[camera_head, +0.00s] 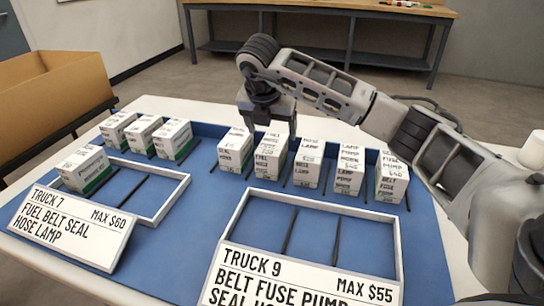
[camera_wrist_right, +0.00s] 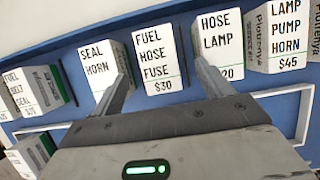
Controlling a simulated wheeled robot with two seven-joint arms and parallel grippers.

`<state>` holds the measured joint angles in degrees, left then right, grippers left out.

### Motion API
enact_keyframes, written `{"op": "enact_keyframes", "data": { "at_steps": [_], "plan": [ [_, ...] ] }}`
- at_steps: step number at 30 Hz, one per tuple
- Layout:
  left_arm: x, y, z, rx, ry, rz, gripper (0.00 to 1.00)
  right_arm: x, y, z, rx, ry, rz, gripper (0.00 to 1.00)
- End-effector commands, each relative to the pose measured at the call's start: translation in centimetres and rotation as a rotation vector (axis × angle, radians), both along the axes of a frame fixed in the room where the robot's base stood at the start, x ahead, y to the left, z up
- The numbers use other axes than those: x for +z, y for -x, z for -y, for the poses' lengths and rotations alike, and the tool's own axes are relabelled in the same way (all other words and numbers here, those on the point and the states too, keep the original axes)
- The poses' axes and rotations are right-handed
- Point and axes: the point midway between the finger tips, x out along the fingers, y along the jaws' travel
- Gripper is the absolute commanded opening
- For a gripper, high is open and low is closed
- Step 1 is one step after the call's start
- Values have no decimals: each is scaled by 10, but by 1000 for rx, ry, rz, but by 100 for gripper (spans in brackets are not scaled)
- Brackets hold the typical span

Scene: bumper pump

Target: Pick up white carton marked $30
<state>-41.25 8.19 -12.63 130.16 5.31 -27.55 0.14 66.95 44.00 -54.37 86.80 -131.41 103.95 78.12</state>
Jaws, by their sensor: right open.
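The white carton marked $30 (camera_wrist_right: 155,60) shows in the right wrist view with the words FUEL HOSE FUSE. In the head view this carton (camera_head: 269,160) stands upright in the row on the blue mat, second from the left in the right-hand group. My right gripper (camera_head: 268,122) is open just above and behind it, fingers pointing down. In the right wrist view the fingers of my right gripper (camera_wrist_right: 163,78) straddle the line of the carton with nothing between them; contact cannot be told. My left gripper is out of view.
Close neighbours are the SEAL HORN carton (camera_head: 235,150) and the HOSE LAMP carton (camera_head: 308,163), with dark dividers between. More cartons stand on both sides. The empty Truck 9 tray (camera_head: 398,250) lies in front; the Truck 7 tray (camera_head: 172,205) holds one carton (camera_head: 84,169).

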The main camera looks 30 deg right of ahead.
Motion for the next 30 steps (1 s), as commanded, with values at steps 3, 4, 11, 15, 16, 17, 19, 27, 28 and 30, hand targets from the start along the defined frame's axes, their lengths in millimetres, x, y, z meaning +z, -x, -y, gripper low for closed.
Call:
{"op": "enact_keyframes", "data": {
  "at_steps": [3,4,11,15,16,17,19,27,28,30],
  "plan": [
    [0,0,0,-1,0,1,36,-11,-3,3,0,-1,-1,78],
    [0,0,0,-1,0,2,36,-12,-3,4,1,-1,-1,78],
    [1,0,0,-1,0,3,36,-37,-8,7,1,0,-5,78],
    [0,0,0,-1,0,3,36,-55,-13,11,0,-1,-4,78],
    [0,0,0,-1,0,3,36,-58,-14,12,1,-1,-2,78],
    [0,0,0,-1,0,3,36,-60,-14,13,1,-1,-2,78],
    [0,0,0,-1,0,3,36,-63,-15,14,2,-1,-1,78],
    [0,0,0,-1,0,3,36,-63,-16,14,2,-1,-1,78],
    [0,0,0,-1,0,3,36,-63,-16,14,2,-1,-1,78],
    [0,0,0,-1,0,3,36,-64,-16,14,2,-1,-1,78]
  ]
}}
